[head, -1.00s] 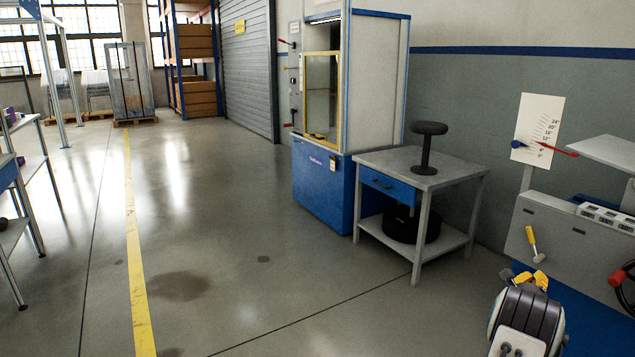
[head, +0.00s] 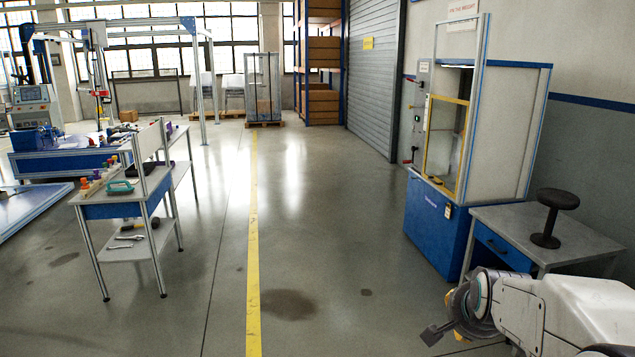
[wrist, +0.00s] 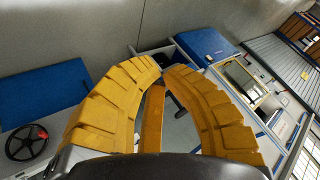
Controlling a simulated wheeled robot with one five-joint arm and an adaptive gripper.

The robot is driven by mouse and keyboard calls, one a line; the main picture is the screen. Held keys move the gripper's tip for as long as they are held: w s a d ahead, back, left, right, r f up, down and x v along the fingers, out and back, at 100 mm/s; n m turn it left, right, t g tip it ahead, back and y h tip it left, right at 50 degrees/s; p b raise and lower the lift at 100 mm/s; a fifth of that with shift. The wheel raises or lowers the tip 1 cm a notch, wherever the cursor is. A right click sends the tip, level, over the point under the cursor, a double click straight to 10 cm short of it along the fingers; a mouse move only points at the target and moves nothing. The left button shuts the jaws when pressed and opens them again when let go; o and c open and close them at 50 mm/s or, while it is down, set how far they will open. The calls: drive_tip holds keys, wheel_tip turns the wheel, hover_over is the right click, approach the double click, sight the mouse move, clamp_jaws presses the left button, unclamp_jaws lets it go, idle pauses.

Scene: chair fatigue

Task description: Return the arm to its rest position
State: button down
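My arm (head: 560,310) reaches in from the lower right of the head view, in front of the grey side table. My gripper is at its left end, with a dark plate-like part beside it and only a little yellow showing. In the wrist view my gripper (wrist: 163,70) has two thick ribbed yellow fingers curving inward. Their tips look close together. A narrow yellow bar (wrist: 152,118) shows between them; whether it is part of the gripper is unclear. Its grip state is not clear.
A grey side table (head: 500,215) with a black stool-like piece (head: 551,217) stands behind my arm. A blue-based cabinet (head: 432,222) stands beside it. A workbench with tools (head: 110,210) is at left. The floor between, with a yellow line (head: 253,240), is clear.

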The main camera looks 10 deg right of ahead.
drive_tip(key=s+a+r+n+g+y+p, duration=0.1)
drive_tip(key=s+a+r+n+p, duration=0.1)
drive_tip(key=s, duration=0.5)
drive_tip(key=s+a+r+n+g+y+p, duration=0.1)
drive_tip(key=s+a+r+n+g+p, duration=0.1)
drive_tip(key=s+a+n+p, duration=0.3)
drive_tip(key=s+a+r+n+g+y+p, duration=0.1)
drive_tip(key=s+a+r+n+p, duration=0.2)
drive_tip(key=s+a, duration=0.6)
drive_tip(key=shift+r+n, duration=0.75)
drive_tip(key=shift+n, duration=0.45)
drive_tip(key=shift+d, duration=0.1)
